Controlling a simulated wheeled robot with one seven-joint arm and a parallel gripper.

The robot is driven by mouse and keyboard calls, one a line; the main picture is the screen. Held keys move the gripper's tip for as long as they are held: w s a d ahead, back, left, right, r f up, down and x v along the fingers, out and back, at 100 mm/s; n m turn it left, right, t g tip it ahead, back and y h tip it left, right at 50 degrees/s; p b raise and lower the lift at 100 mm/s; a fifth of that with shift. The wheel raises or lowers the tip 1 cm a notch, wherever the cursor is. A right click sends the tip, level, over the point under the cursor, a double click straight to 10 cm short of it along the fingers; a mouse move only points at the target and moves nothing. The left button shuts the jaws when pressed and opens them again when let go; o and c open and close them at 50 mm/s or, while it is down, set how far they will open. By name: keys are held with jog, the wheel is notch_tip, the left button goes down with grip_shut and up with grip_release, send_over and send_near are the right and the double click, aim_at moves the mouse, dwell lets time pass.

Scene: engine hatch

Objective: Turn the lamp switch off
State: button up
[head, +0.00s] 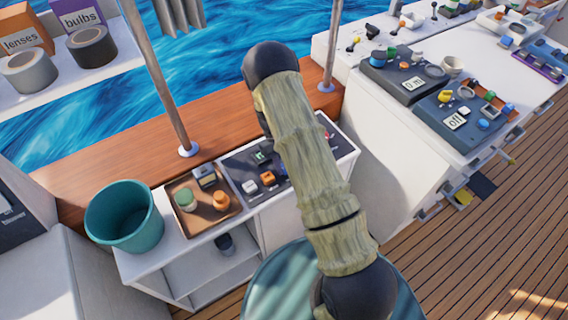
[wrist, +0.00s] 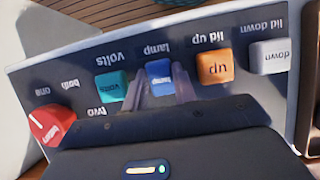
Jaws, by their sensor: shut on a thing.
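The lamp switch (wrist: 158,72) is a small blue block labelled "lamp", in the middle of a dark panel (wrist: 60,82) that appears upside down in the wrist view. My gripper (wrist: 160,88) is at this switch, one finger on each side, shut on it. I cannot tell from its face whether the lamp is on or off. In the head view the panel (head: 235,165) lies on a white cabinet; my arm covers most of the lamp switch area and hides the gripper.
Beside the lamp switch are an orange "up" block (wrist: 215,67), a white "down" block (wrist: 270,57), a teal "volts" block (wrist: 111,85) and a red knob (wrist: 52,125). A brown tray (head: 183,225) and teal bucket (head: 125,218) stand left of the panel.

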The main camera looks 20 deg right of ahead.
jog(key=o, duration=1)
jog(key=shift+w, duration=0.1)
jog(key=shift+c, duration=0.2)
jog(key=shift+r, duration=0.1)
jog(key=b+v, duration=0.1)
jog(key=v, duration=1.6)
jog(key=shift+r, duration=0.1)
